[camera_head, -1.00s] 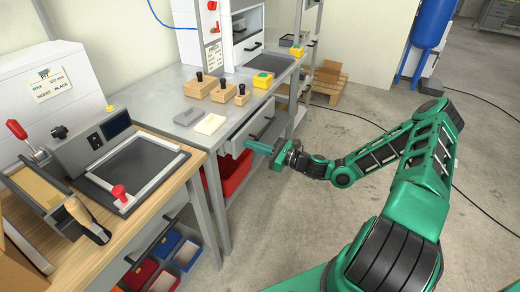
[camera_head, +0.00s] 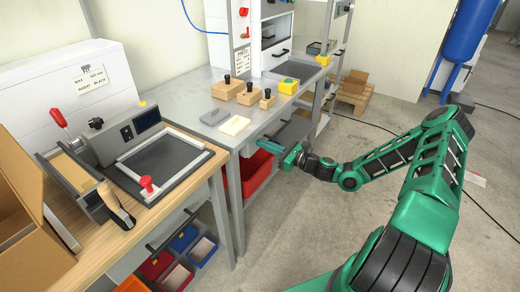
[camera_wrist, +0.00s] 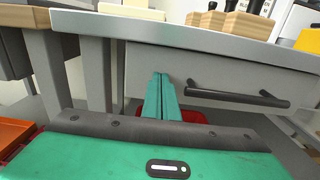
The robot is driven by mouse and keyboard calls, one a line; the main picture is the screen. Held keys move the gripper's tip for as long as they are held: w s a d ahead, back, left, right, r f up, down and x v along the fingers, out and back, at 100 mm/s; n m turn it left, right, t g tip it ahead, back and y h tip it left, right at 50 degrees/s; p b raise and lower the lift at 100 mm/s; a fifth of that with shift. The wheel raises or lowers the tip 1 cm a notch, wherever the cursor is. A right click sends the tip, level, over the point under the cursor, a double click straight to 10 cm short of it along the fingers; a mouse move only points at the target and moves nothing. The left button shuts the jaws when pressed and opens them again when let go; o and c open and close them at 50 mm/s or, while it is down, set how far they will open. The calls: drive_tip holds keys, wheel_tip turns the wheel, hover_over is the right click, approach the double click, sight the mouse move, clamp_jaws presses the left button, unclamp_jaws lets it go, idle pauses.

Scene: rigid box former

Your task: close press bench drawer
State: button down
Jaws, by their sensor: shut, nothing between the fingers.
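The press bench drawer is under the grey bench top. Its pale grey front (camera_wrist: 225,68) fills the middle of the wrist view, with a dark bar handle (camera_wrist: 237,95) across it. The front's upper edge lies just under the bench top's edge. I cannot tell whether it is flush. My gripper (camera_wrist: 161,88) has its two green fingers together and empty. They point at the left part of the drawer front, left of the handle; contact cannot be made out. In the head view my gripper (camera_head: 267,147) is at the drawer, partly covering it.
The grey bench top (camera_head: 205,100) carries wooden blocks (camera_head: 246,97) with black knobs, a yellow box (camera_head: 289,87) and flat pads. A red bin (camera_head: 257,172) sits below the drawer. A wooden-topped bench (camera_head: 105,232) stands at the left. Open floor lies at the right.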

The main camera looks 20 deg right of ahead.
drive_tip(key=shift+w+a+r, duration=0.25)
drive_tip(key=shift+r, duration=0.05)
drive_tip(key=shift+d, duration=0.1)
drive_tip(key=v, duration=1.4)
drive_tip(key=shift+s+d+f, duration=0.2)
drive_tip(key=shift+d+f, duration=0.05)
drive_tip(key=shift+f, duration=0.1)
drive_tip(key=s+a+f+n+g+h, duration=0.2)
drive_tip(key=s+a+n+g+h, duration=0.1)
drive_tip(key=s+n+g, duration=1)
drive_tip(key=s+d+r+n+h, duration=0.3)
drive_tip(key=s+r+n, duration=0.1)
drive_tip(key=s+r, duration=0.7)
drive_tip(key=s+d+r+n+g+h, duration=0.1)
drive_tip(key=s+d+r+n+h, duration=0.2)
drive_tip(key=s+r, duration=0.7)
drive_tip(key=shift+s+d+r+n+h, duration=0.3)
drive_tip(key=shift+s+r+n+h, duration=0.1)
drive_tip(key=shift+n+h, duration=0.5)
